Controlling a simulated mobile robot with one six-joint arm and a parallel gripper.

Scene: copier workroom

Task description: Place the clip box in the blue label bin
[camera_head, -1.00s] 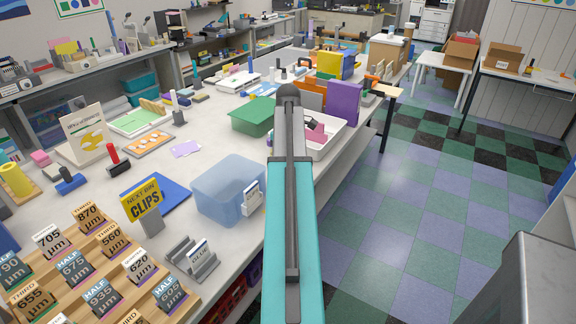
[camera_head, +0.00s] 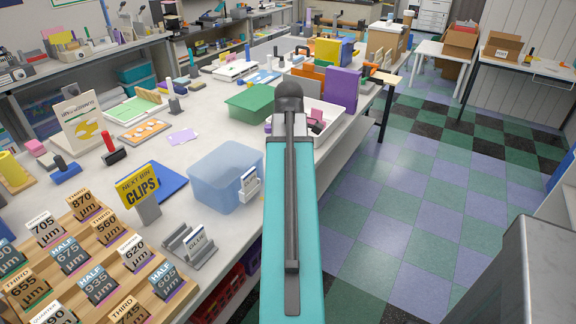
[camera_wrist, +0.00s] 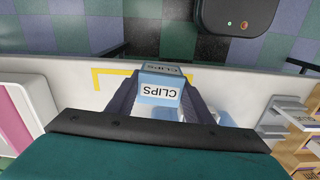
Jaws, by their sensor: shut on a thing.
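The clip box (camera_wrist: 160,92) is a small light-blue box with white "CLIPS" labels, seen in the wrist view. My gripper (camera_wrist: 165,98) is shut on it, with one dark finger on each side. The box is in front of the light worktop in that view. In the head view my gripper and the box are hidden behind my teal arm. The blue label bin (camera_head: 222,182) is a translucent blue tub with a white label holder on its right side. It stands on the worktop just left of my arm. I cannot clearly make out the bin in the wrist view.
A yellow "NEXT BIN CLIPS" sign (camera_head: 140,184) stands left of the bin. A grey card holder (camera_head: 190,244) and a wooden rack (camera_head: 110,262) of number tags are nearer. A green box (camera_head: 262,103) and white tray (camera_head: 338,128) are beyond. Yellow tape (camera_wrist: 112,73) marks the worktop.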

